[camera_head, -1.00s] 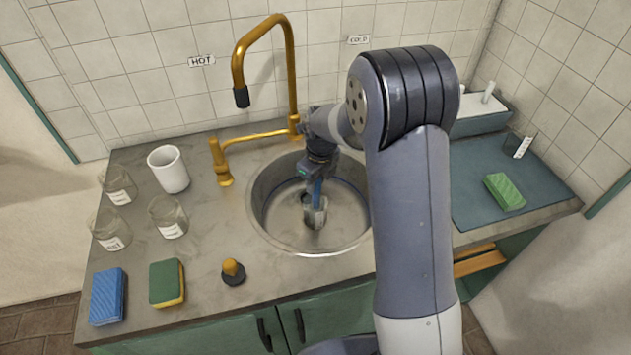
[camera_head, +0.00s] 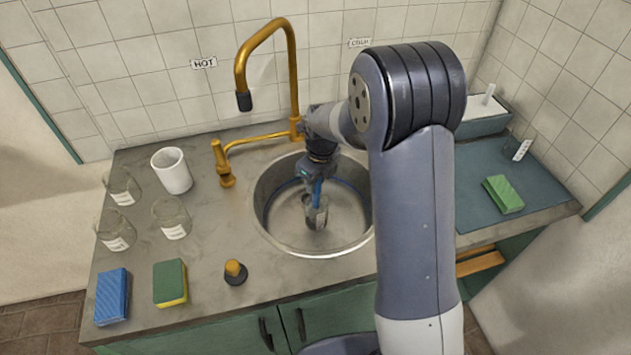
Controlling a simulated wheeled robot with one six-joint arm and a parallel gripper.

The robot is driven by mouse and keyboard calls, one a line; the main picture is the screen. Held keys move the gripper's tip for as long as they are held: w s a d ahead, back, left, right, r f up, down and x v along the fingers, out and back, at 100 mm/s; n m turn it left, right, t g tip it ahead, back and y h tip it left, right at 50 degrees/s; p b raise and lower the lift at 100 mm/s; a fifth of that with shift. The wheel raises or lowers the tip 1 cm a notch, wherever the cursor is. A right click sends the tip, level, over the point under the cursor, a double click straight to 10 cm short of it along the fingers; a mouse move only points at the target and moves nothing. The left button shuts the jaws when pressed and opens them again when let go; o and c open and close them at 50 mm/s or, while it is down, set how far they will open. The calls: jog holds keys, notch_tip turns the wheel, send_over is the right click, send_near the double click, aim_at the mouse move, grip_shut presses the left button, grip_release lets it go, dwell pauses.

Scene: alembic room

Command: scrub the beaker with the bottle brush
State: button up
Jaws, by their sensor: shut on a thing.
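My gripper (camera_head: 318,180) is over the round sink basin (camera_head: 345,236), pointing down. It is shut on the blue handle of the bottle brush (camera_head: 317,191), which stands roughly upright. Below it, a small glass beaker (camera_head: 317,215) stands in the basin. The brush's lower end goes into the beaker's mouth. The bristles are hard to make out inside the glass. My arm hides the right edge of the basin.
Glass beakers with labels (camera_head: 172,220) and a white mug (camera_head: 172,170) stand left on the counter. A brass tap (camera_head: 290,70) rises behind the basin. A green sponge (camera_head: 503,194) lies on the right mat (camera_head: 478,211).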

jog(key=shift+w+r+p, duration=0.15)
jog(key=shift+r+p, duration=1.65)
jog(key=shift+r, duration=0.8)
jog(key=shift+w+r+p, duration=0.15)
jog(key=shift+r+p, duration=1.65)
jog(key=shift+r, duration=0.85)
